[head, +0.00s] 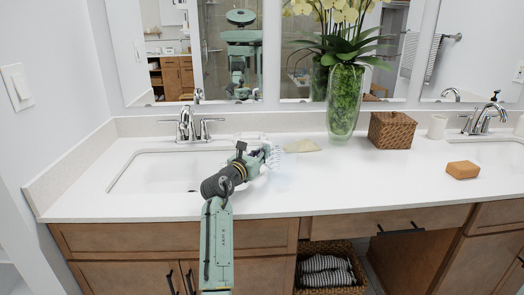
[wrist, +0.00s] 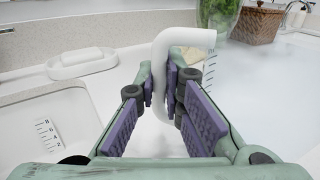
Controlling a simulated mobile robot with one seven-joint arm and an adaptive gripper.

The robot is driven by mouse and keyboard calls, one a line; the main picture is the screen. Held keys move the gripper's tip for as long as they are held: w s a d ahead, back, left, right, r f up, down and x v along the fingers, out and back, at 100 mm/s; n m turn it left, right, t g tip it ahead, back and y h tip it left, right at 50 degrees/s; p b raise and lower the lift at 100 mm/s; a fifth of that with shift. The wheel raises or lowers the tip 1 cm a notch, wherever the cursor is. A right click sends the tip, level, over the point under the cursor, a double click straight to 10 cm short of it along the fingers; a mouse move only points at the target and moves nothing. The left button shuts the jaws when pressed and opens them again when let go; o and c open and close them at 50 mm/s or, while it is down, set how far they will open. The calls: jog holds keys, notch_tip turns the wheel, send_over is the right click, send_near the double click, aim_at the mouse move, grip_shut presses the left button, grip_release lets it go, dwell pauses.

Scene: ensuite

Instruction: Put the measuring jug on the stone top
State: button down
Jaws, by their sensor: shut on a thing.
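The measuring jug is clear and hard to make out. Its white handle (wrist: 184,38) stands between my fingers in the wrist view, with scale marks (wrist: 210,68) to the right of it. My gripper (wrist: 166,88) is shut on this handle. In the head view my gripper (head: 262,156) is over the white stone top (head: 330,185), just right of the left basin. The jug's clear body barely shows there, and I cannot tell whether its base touches the top.
A white soap dish (wrist: 82,62) lies behind the gripper. A glass vase (head: 345,105) with orchids, a wicker box (head: 391,130) and a brown block (head: 462,170) stand to the right. The left basin (head: 165,172) is beside my arm. The front middle of the top is clear.

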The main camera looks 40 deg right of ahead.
jog(key=shift+f, duration=0.1)
jog(key=c, duration=1.7)
grip_release()
jog(key=b+v, duration=0.2)
jog(key=v, duration=1)
jog(key=shift+r, duration=0.25)
